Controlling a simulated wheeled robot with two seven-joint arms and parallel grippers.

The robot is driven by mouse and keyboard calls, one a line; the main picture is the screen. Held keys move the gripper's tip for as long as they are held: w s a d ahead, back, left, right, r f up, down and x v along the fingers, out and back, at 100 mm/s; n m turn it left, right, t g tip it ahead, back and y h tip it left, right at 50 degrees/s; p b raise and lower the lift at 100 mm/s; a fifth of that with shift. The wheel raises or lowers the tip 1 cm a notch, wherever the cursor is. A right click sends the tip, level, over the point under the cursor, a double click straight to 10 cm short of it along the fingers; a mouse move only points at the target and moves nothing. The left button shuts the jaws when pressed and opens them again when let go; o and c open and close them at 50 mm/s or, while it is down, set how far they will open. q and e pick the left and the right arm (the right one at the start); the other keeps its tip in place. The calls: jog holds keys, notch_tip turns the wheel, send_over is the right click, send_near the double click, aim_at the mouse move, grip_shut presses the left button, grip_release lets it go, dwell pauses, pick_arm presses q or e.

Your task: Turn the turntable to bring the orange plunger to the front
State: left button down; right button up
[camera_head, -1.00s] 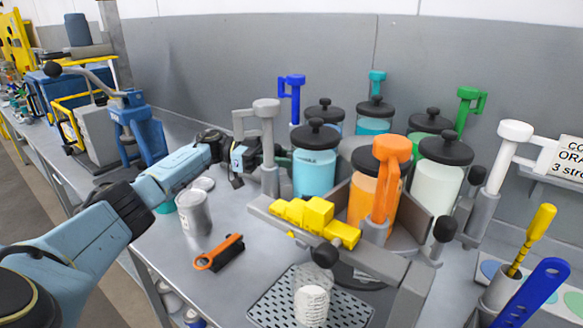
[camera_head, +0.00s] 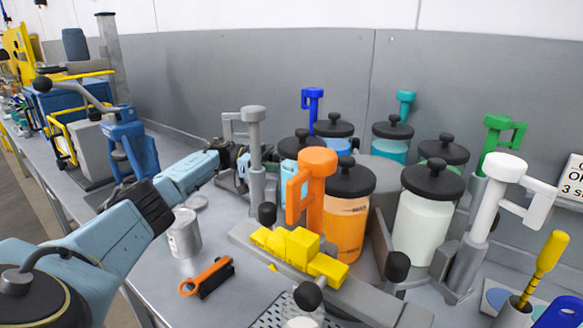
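The turntable carries several black-lidded jars with coloured plungers beside them; its low grey divider (camera_head: 380,235) shows between the jars. The orange plunger (camera_head: 317,185) stands upright at the near side, just behind a yellow block piece (camera_head: 298,245), with the orange jar (camera_head: 346,225) behind it to the right. The white plunger (camera_head: 490,200) is at the right, the green (camera_head: 494,135) right rear, the teal (camera_head: 404,100) and blue (camera_head: 312,105) at the back. My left gripper (camera_head: 243,165) is at the grey plunger (camera_head: 256,150) on the left; its fingers are mostly hidden. My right gripper is out of view.
Dark ball-topped posts (camera_head: 397,266) stand near the front bar. A holder with a yellow tool (camera_head: 545,262) is at the right. A grey wall closes the back.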

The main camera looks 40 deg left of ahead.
pick_arm(q)
jog(key=shift+w, duration=0.25)
jog(key=c, duration=1.4)
grip_release()
jog(key=shift+o, duration=1.3)
jog(key=shift+w+d, duration=0.15)
jog(key=shift+d, duration=0.05)
jog(key=shift+a, duration=0.15)
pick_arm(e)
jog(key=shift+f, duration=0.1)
pick_arm(q)
jog(key=b+v, duration=0.4)
jog(key=v, duration=0.3)
jog(key=shift+s+a, duration=0.2)
jog(key=shift+s, duration=0.1)
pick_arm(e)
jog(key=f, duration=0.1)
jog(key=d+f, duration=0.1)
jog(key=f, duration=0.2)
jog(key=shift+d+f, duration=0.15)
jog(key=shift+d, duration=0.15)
